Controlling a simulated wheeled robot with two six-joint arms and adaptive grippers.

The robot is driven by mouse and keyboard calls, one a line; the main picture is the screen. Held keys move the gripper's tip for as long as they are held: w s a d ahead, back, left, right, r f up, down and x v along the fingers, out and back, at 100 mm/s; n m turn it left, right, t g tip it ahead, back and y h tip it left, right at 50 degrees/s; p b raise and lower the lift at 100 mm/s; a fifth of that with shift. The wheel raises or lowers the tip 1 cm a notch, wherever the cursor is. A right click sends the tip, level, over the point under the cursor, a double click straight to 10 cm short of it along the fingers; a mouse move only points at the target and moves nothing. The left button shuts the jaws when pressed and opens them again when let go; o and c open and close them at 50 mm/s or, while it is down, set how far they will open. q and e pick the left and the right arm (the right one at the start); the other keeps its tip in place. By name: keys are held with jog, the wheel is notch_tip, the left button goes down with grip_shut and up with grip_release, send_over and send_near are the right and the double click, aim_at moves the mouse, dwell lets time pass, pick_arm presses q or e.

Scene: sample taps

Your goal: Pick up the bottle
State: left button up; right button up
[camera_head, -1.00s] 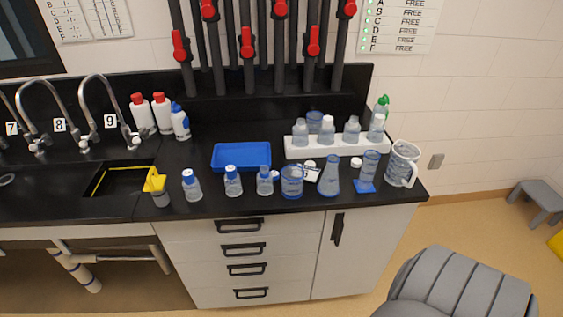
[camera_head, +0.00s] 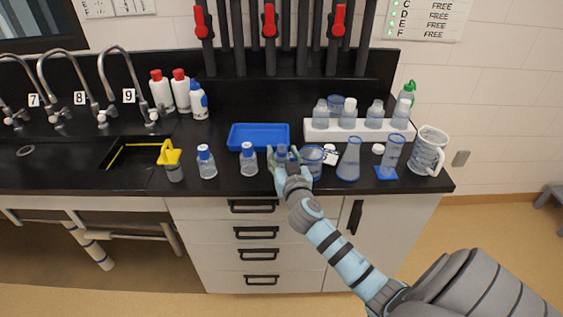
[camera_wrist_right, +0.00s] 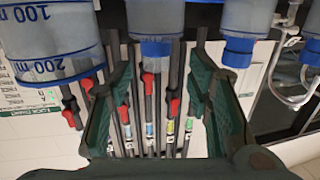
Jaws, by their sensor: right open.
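Three small clear bottles with blue caps stand along the front of the black counter: a left one (camera_head: 207,163), a middle one (camera_head: 249,160) and a right one (camera_head: 281,151). My right gripper (camera_head: 282,158) is at the right bottle, its open fingers to either side and partly hiding it. In the right wrist view, which looks upside down, a clear bottle with a blue cap (camera_wrist_right: 155,22) shows between the open fingers (camera_wrist_right: 162,65). I cannot tell whether the fingers touch it. My left gripper is not in view.
A beaker (camera_head: 312,158) stands close right of the gripper, then a flask (camera_head: 348,162) and a cylinder (camera_head: 391,153). A blue tray (camera_head: 258,128) lies behind. A white rack (camera_head: 320,132) holds several bottles. A jug (camera_head: 429,152) stands near the right edge.

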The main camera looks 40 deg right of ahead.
aim_at(283, 149)
jog(key=x, duration=0.3)
jog(key=shift+d+r, duration=0.1)
jog(key=shift+d, duration=0.1)
jog(key=shift+w+d, duration=0.2)
jog(key=shift+w, duration=0.15)
grip_shut()
